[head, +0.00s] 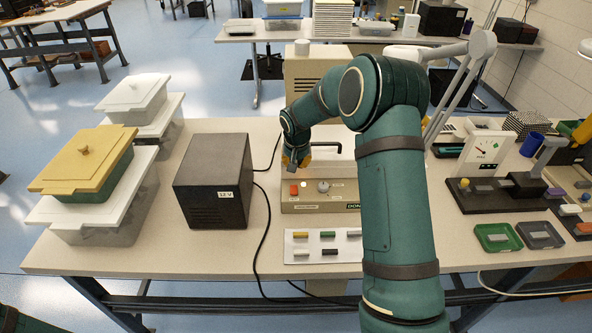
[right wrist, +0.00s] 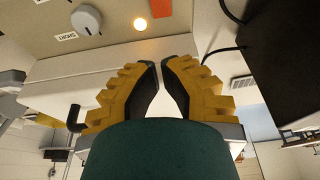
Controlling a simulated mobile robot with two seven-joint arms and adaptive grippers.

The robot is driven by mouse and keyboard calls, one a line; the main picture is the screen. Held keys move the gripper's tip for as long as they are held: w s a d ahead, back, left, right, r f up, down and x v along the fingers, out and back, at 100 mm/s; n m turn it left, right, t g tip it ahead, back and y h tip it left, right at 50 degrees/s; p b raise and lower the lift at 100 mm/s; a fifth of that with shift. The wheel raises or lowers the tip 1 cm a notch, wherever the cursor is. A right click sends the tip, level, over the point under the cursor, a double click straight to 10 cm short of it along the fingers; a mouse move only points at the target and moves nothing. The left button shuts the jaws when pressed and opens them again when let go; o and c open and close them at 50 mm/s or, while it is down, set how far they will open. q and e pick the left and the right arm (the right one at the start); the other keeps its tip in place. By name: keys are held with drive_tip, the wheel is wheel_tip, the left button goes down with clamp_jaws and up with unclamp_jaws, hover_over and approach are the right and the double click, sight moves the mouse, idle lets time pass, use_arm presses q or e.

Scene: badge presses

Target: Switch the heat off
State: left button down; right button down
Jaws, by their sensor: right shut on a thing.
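The beige heat sealer (head: 300,208) stands mid-table with a white bar (head: 328,147) along its back. Its front panel has a red switch (head: 294,190) and a grey knob (head: 323,186). The right wrist view shows the red switch (right wrist: 160,8), the knob (right wrist: 86,20) and a glowing orange lamp (right wrist: 140,24). My right gripper (head: 297,163) is at the sealer's back left, behind the switch. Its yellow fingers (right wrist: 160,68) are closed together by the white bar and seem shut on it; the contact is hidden. My left gripper is out of view.
A black 12 V box (head: 212,180) stands left of the sealer, with cables between. Lidded tubs (head: 92,185) are stacked further left. A card with coloured pieces (head: 301,255) lies in front. A gauge stand (head: 484,155) and small trays (head: 498,237) are at right.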

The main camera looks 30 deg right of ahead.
drive_tip(key=d+v, duration=0.1)
drive_tip(key=v, duration=0.6)
drive_tip(key=shift+w+a+r+p, duration=0.2)
drive_tip(key=shift+w+r+p, duration=0.1)
drive_tip(key=shift+r, duration=0.05)
